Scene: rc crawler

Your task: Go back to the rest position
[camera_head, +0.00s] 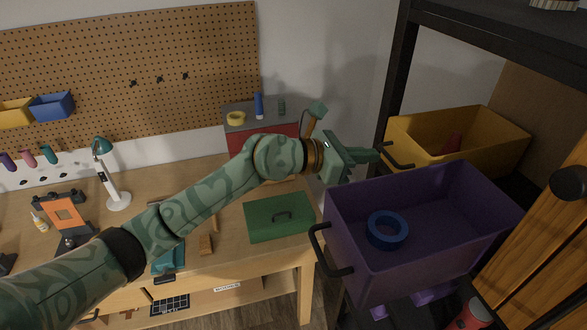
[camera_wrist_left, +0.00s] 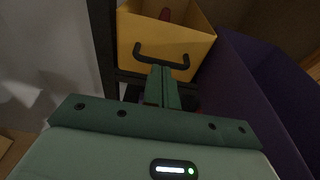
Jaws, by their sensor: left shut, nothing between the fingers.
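My left arm reaches in from the left across the workbench. My left gripper (camera_head: 372,156) is at the shelf, just above the back left corner of the purple bin (camera_head: 345,225) and left of the yellow bin (camera_head: 487,136). In the left wrist view its fingers (camera_wrist_left: 162,88) are together with nothing between them, in front of the yellow bin's black handle (camera_wrist_left: 162,58). I cannot tell whether they touch the handle. A blue roll of tape (camera_head: 387,231) lies in the purple bin. My right gripper is not in view.
The black shelf (camera_head: 395,75) stands close on the right. A red cabinet (camera_head: 262,135) stands at the back. Wood-coloured bars (camera_head: 545,235) are at the right.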

